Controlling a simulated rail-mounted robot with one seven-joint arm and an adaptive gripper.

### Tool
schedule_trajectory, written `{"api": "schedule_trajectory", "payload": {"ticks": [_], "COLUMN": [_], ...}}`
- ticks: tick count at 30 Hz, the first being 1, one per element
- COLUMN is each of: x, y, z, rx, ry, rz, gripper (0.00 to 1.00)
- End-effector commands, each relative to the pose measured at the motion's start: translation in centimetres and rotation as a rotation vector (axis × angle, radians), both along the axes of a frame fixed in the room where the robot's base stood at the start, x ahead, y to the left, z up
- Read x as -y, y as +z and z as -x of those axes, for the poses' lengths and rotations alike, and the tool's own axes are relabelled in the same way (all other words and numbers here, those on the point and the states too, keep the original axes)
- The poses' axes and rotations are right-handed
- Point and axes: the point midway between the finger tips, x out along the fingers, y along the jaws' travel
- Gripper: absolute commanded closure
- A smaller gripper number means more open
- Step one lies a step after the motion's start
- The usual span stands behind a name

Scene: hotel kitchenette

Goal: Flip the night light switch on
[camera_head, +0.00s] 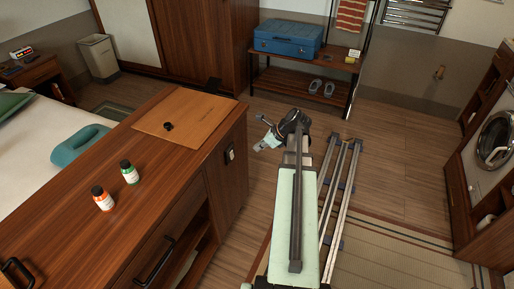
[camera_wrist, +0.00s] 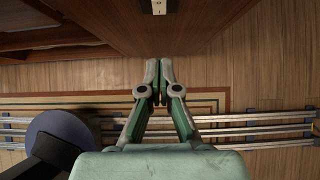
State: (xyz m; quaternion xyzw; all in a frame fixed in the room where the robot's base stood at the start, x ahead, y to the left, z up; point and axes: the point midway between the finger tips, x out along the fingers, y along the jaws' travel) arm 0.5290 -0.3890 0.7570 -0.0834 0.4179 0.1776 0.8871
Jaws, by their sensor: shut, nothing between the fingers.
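A small pale switch plate with a dark surround (camera_head: 230,153) is mounted on the end panel of the wooden cabinet (camera_head: 226,178). It also shows in the wrist view as a white plate (camera_wrist: 159,6), cut off by the top edge. Which way the switch is set is too small to tell. My gripper (camera_wrist: 159,64) is shut and empty, with its fingertips together. In the wrist view it points toward the panel below the plate, apart from it. In the head view my gripper (camera_head: 264,138) is right of the cabinet's end, over the floor.
The cabinet top holds an orange bottle (camera_head: 103,198), a green bottle (camera_head: 129,172) and a wooden board (camera_head: 186,115) with a small black item. My rails run along the floor. A bench with a blue case (camera_head: 288,39) stands at the back. Floor right of the rails is clear.

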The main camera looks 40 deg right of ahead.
Motion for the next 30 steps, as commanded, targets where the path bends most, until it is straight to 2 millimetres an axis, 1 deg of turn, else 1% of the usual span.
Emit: {"api": "schedule_trajectory", "payload": {"ticks": [6,15,20,23,30], "x": [0.1,0.1,-0.1,-0.4,-1.4], "y": [-1.5,-1.5,-2.3,-3.2,-6.7], "z": [0.2,0.2,-0.3,-1.1,-3.6], "rx": [-0.023,-0.024,-0.025,-0.025,-0.026], "ry": [-0.001,-0.001,0.000,0.001,0.002], "rz": [0.010,0.010,0.009,0.010,0.008], "gripper": [1.00,1.00,1.00,1.00,1.00]}}
